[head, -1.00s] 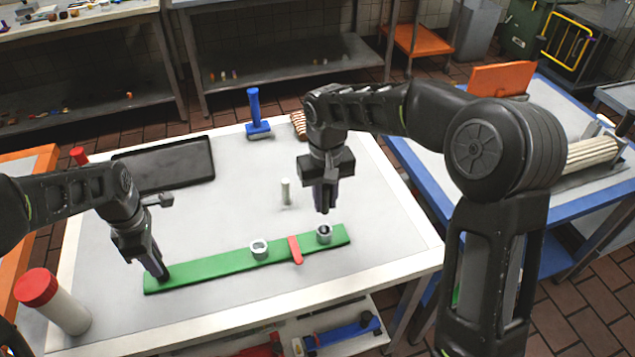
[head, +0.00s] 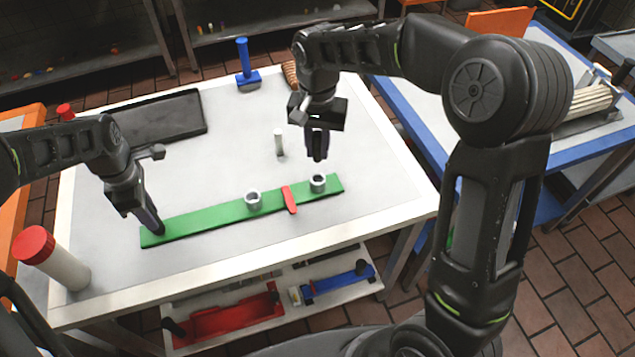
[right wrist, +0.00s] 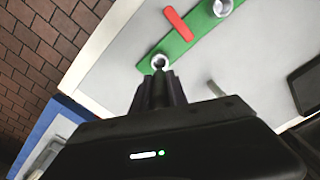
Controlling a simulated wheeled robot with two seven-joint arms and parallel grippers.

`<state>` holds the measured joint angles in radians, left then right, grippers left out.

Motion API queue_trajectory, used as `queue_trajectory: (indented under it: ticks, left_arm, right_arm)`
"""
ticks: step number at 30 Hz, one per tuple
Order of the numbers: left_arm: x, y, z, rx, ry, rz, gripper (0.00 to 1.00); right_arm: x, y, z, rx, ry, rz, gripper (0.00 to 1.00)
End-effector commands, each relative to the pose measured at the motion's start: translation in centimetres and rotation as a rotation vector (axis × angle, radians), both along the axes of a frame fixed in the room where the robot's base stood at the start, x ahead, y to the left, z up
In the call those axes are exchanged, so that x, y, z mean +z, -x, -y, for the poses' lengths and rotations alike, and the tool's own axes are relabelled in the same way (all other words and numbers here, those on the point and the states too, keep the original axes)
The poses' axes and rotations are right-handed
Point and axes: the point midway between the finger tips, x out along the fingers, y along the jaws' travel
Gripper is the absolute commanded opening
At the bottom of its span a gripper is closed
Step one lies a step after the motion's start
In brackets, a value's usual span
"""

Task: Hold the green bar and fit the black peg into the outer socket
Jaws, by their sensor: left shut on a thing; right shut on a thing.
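The green bar (head: 215,218) lies across the front of the white table. It carries two light grey ring sockets: the outer socket (head: 318,184) near its right end and the inner socket (head: 253,201). A red piece (head: 289,199) lies across it between them. My left gripper (head: 155,226) is shut on the bar's left end. My right gripper (head: 317,157) is shut, pointing down just above the outer socket. The black peg in it is hard to tell from the dark fingers. In the right wrist view the outer socket (right wrist: 160,62) shows just beyond the fingertips (right wrist: 159,78).
A white peg (head: 279,143) stands on the table behind the bar. A black tray (head: 155,130), a blue-handled tool (head: 244,65) and a red-capped white bottle (head: 52,258) are farther around. The table's front right is clear.

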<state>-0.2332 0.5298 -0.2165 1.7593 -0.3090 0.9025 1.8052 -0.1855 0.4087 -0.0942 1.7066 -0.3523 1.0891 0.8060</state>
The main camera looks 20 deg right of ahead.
Motion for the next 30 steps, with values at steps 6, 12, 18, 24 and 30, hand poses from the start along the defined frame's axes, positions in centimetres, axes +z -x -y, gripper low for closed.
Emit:
queue_trajectory:
  ticks: [6,12,18,24,30]
  left_arm:
    - [0.0,0.0,0.0,0.000,0.000,0.000,0.00]
    - [0.0,0.0,0.0,0.000,0.000,0.000,0.00]
    - [0.0,0.0,0.0,0.000,0.000,0.000,0.00]
    - [0.0,0.0,0.0,0.000,0.000,0.000,0.00]
    - [0.0,0.0,0.0,0.000,0.000,0.000,0.00]
  right_arm:
    - [-3.3,0.1,0.0,0.001,0.001,-0.006,0.00]
    - [-5.9,0.0,0.0,0.001,0.001,-0.002,0.00]
    - [-6.1,0.0,0.0,0.001,0.000,0.000,0.00]
    - [-6.9,0.1,0.0,0.002,0.001,-0.004,0.00]
    - [-9.6,0.1,0.0,0.001,0.000,-0.004,0.00]
